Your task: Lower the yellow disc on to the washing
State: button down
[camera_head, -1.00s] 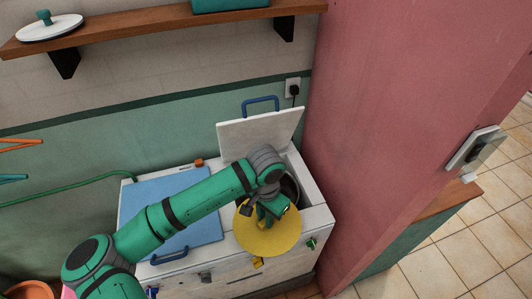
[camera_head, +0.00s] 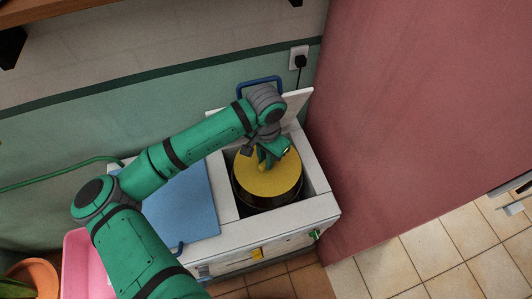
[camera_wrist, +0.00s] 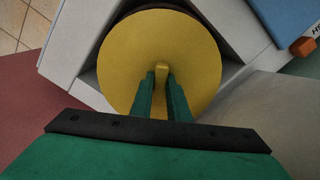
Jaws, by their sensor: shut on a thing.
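The yellow disc (camera_head: 283,181) is a flat round plate with an upright yellow grip in its middle. My gripper (camera_head: 268,160) is shut on that grip from above; the wrist view shows the grip between both green fingers (camera_wrist: 162,85). The disc lies roughly level over the round dark drum (camera_head: 262,203) in the right part of the white washer (camera_head: 290,218). Drum wall shows below the disc's front edge. I cannot tell whether the disc touches anything beneath. The washing is not visible; the disc covers the drum's inside.
A white lid (camera_head: 298,104) with a blue handle stands raised behind the drum. A blue lid (camera_head: 185,203) covers the washer's left part. A pink wall (camera_head: 390,110) stands close at right. A pink tub (camera_head: 77,262) and an orange pot (camera_head: 35,277) are at lower left.

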notch_tip(320, 180, down, 20)
jog(key=shift+f, duration=0.2)
dwell(2.3)
jog(key=shift+f, duration=0.85)
dwell(0.6)
jog(key=c, duration=1.6)
grip_release()
notch_tip(320, 180, up, 11)
jog(key=shift+f, duration=0.1)
